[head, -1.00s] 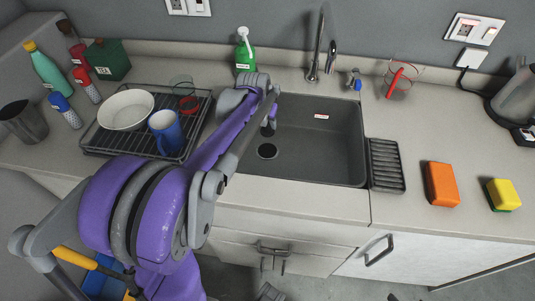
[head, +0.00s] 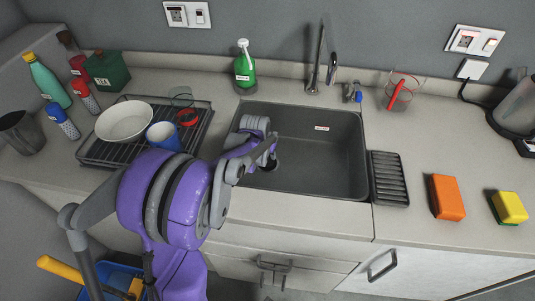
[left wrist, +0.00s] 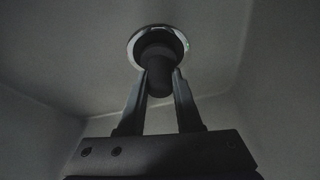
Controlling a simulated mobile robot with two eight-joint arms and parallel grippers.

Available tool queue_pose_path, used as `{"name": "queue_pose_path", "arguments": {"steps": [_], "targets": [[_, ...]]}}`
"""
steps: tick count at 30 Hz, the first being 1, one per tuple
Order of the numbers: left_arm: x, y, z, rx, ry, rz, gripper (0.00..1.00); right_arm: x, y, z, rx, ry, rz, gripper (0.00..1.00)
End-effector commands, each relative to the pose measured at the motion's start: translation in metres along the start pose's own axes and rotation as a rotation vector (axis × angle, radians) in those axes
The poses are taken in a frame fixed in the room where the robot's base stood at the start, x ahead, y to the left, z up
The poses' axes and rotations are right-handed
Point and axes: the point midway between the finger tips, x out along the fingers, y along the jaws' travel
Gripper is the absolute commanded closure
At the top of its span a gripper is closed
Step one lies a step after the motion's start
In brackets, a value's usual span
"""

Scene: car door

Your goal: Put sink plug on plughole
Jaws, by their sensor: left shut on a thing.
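The dark grey sink (head: 325,155) is in the middle of the counter in the head view. My left arm reaches into its left part, with the left gripper (head: 271,163) low in the basin. In the left wrist view the left gripper (left wrist: 160,84) is shut on the dark sink plug (left wrist: 158,68). The plug is in line with the plughole (left wrist: 136,50), whose shiny metal rim shows around it. The plug hides most of the hole, and I cannot tell whether it touches the rim. In the head view the arm hides the plughole. My right gripper is not in view.
The tap (head: 318,70) stands behind the sink. A dish rack (head: 100,151) with a white bowl (head: 124,122) and blue mug (head: 164,136) is to the left. A green soap bottle (head: 245,70) stands behind. Orange (head: 447,197) and yellow (head: 509,206) sponges lie right.

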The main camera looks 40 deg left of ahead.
Motion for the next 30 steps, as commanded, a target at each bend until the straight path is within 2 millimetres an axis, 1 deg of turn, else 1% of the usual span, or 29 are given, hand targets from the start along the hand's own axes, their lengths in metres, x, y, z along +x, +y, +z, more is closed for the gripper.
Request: {"name": "queue_pose_path", "arguments": {"steps": [3, 4, 8, 9, 16, 20, 23, 30], "targets": [[0.004, 0.0, 0.002, 0.0, 0.0, 0.0, 1.0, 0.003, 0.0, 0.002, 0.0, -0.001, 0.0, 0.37], [0.003, 0.0, 0.001, 0.0, 0.0, 0.0, 0.61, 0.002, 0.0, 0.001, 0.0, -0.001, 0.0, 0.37], [0.002, 0.0, 0.001, 0.0, 0.0, 0.0, 0.38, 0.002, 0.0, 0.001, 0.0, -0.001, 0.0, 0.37], [0.002, 0.0, 0.001, 0.0, 0.0, 0.0, 0.36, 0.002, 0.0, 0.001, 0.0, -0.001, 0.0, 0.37], [0.002, 0.0, 0.001, 0.0, 0.0, 0.0, 0.36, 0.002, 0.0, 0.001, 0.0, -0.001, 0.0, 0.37], [-0.005, 0.0, -0.001, -0.001, 0.0, 0.0, 0.36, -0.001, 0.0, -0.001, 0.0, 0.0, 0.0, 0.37], [-0.019, 0.0, 0.0, -0.001, 0.0, 0.0, 0.36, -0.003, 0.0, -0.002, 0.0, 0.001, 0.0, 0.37], [-0.072, 0.0, 0.0, -0.001, 0.0, 0.0, 0.36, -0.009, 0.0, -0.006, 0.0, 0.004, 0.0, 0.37]]}}
